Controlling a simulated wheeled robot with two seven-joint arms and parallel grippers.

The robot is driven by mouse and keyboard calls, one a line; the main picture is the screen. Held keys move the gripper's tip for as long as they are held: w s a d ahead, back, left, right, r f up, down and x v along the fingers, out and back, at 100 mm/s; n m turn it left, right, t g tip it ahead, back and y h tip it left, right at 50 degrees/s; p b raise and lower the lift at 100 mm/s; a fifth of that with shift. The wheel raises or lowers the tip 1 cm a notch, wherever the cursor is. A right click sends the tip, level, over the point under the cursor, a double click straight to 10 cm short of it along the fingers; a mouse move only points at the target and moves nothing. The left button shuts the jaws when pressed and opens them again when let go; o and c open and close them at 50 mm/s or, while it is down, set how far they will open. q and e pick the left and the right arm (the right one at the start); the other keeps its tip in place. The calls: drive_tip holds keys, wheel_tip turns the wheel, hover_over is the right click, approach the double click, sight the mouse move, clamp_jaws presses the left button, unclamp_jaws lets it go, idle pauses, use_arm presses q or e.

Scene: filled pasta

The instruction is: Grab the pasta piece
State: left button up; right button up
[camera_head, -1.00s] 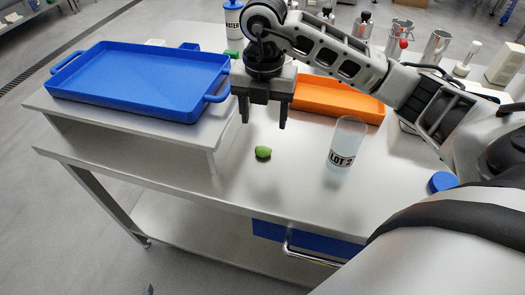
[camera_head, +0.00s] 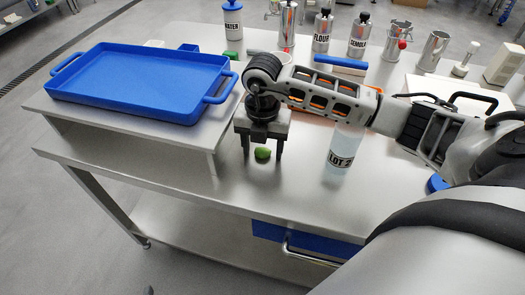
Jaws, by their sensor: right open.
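The pasta piece (camera_head: 262,153) is a small green lump on the steel table (camera_head: 300,205). My right gripper (camera_head: 263,155) points down over it, with one finger to each side of the piece in the picture. The gripper is open. I cannot tell whether the fingertips touch the table or the piece. My left gripper is not in view.
A blue tray (camera_head: 140,80) sits on a raised steel shelf to the left. The clear "LOT 2" container (camera_head: 342,150) stands right of the gripper. My arm partly hides an orange tray (camera_head: 312,118). Labelled canisters (camera_head: 322,32) stand behind. The table front is clear.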

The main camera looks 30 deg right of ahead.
drive_tip(key=c, duration=1)
drive_tip(key=shift+c, duration=0.2)
drive_tip(key=shift+r, duration=0.1)
